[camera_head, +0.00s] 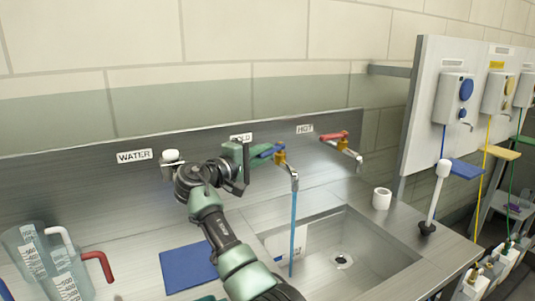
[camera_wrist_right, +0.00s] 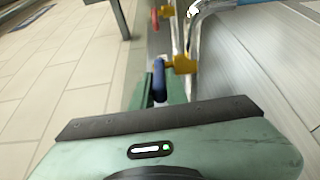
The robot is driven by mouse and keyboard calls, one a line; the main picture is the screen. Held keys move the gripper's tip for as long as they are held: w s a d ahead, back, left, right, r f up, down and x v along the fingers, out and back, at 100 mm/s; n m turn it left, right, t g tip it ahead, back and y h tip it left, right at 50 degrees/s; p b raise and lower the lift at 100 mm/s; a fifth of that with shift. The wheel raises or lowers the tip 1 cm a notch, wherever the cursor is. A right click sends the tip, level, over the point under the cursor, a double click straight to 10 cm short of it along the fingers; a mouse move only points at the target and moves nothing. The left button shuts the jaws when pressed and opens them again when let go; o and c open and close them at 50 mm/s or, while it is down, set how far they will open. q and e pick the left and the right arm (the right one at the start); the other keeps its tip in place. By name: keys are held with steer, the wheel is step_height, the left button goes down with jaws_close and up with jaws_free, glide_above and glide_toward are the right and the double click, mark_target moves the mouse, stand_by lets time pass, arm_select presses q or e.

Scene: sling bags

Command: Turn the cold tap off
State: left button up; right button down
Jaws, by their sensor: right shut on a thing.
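The cold tap has a blue lever handle (camera_head: 267,151) and a yellow-brass body (camera_head: 280,157) below its COLD label (camera_head: 241,138). A blue stream of water (camera_head: 293,230) runs from its spout down into the sink. My right gripper (camera_head: 255,155) is at the handle's left end and shut on it. In the right wrist view, the blue handle (camera_wrist_right: 159,80) lies between the fingers, with the yellow tap body (camera_wrist_right: 181,64) just beyond. The fingers partly hide the handle. My left gripper is not in view.
The hot tap's red handle (camera_head: 333,135) is to the right. A steel sink (camera_head: 385,262) lies below, with a white cup (camera_head: 382,198) and a plunger-like tool (camera_head: 436,200) on its right. A blue mat (camera_head: 188,268) and measuring jugs (camera_head: 60,270) are at left.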

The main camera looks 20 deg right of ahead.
stand_by(0.3)
steer(key=c, duration=1.4)
jaws_free()
steer(key=v, duration=0.7)
steer(key=shift+a+p, duration=0.35)
